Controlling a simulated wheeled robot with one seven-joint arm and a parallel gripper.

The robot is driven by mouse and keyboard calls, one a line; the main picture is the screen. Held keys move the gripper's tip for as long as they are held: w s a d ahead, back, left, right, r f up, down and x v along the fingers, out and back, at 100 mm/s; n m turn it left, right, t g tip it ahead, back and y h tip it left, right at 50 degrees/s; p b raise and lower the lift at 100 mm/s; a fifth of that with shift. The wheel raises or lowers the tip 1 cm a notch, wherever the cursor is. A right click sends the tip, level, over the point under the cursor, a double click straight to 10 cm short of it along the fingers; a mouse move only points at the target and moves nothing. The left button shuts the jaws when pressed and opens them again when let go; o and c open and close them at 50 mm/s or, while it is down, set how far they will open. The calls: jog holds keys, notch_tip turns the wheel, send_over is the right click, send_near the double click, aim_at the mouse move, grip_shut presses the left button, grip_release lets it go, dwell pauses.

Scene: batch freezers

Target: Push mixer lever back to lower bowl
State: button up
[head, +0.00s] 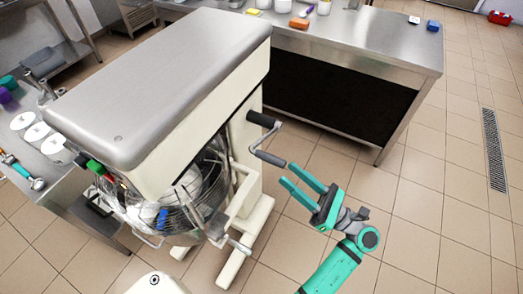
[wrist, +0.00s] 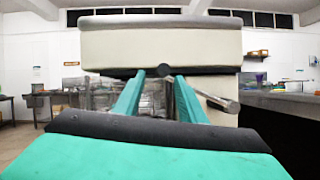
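The mixer (head: 165,75) is a large cream machine with a grey metal top. A lever (head: 270,158) sticks out from its right side, a bent metal rod with a dark grey grip; a thicker black grip (head: 262,119) sits just above it. The metal bowl (head: 205,195) sits low under the mixer head, partly hidden by a wire guard and the frame. My gripper (head: 287,172) is open, its teal fingers pointing at the lever grip's end, very close to it.
A steel counter (head: 360,50) with small items stands behind and right of the mixer. A side table (head: 50,180) with tools and white discs is at the left.

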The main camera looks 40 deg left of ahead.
aim_at(261, 152)
jog(key=shift+n+g+h, duration=0.3)
jog(key=shift+n+h, duration=0.1)
jog(key=shift+n, duration=0.2)
jog(key=x, duration=1.1)
jog(key=shift+w+a, duration=0.25)
jog(key=shift+a, duration=0.1)
jog(key=shift+c, duration=0.2)
grip_shut()
